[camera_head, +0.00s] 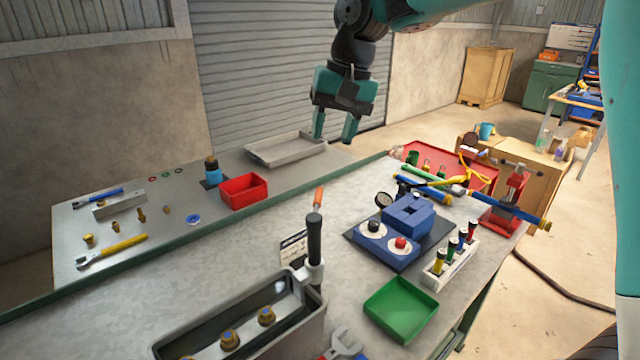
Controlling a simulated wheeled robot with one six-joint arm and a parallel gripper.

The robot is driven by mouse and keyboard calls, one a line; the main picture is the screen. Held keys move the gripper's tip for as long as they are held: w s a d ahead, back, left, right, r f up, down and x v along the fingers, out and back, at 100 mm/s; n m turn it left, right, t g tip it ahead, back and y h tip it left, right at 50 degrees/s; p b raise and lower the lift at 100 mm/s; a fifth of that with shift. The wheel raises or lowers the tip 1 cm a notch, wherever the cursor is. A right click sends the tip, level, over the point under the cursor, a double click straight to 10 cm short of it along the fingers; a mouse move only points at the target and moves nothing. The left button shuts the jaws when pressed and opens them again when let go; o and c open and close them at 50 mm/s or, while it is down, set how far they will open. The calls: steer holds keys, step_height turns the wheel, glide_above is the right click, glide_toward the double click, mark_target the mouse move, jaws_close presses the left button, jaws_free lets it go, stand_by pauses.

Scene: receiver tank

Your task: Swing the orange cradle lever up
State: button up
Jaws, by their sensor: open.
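A short orange piece (318,198) sticks up behind the black-handled post (314,240) at the grey trough. It is the most clearly orange lever-like part in view; its lower end is hidden, so I cannot tell what it joins. A red stand (503,205) at the right of the bench has a blue bar with yellow ends (520,214) across it. A yellow curved piece (473,172) lies beside it, partly overlapped. My gripper (335,128) is open and empty, pointing down above the far side of the bench, well apart from all of these.
The grey trough (180,345) with brass fittings stands at the front. A red bin (243,191) and grey tray (286,149) sit farther back. The middle bench is clear.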

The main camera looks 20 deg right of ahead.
steer(key=w+d+m, duration=0.2)
steer(key=w+d, duration=0.1)
steer(key=w, duration=0.3)
steer(key=p, duration=0.3)
glide_toward(319, 194)
steer(key=shift+m, duration=0.3)
steer(key=x, duration=0.9)
